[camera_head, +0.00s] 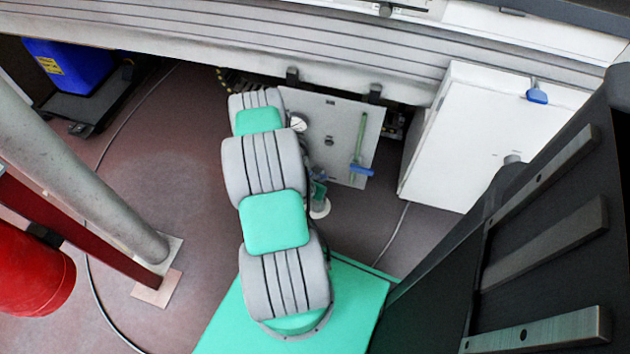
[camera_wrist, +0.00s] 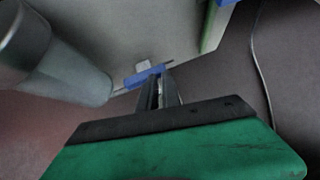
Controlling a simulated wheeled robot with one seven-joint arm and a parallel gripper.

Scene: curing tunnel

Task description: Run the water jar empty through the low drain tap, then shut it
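In the head view my gripper (camera_head: 319,188) is small and partly behind my arm, in front of the lower panel (camera_head: 345,118). The water level and any flow do not show.
The panel carries a round gauge (camera_head: 298,122) and, to the right, a green strip with another blue lever (camera_head: 362,170). A white cabinet (camera_head: 480,135) stands to the right. A cable (camera_head: 393,235) lies on the floor. A red cylinder (camera_head: 35,275) and a post (camera_head: 75,170) are at left.

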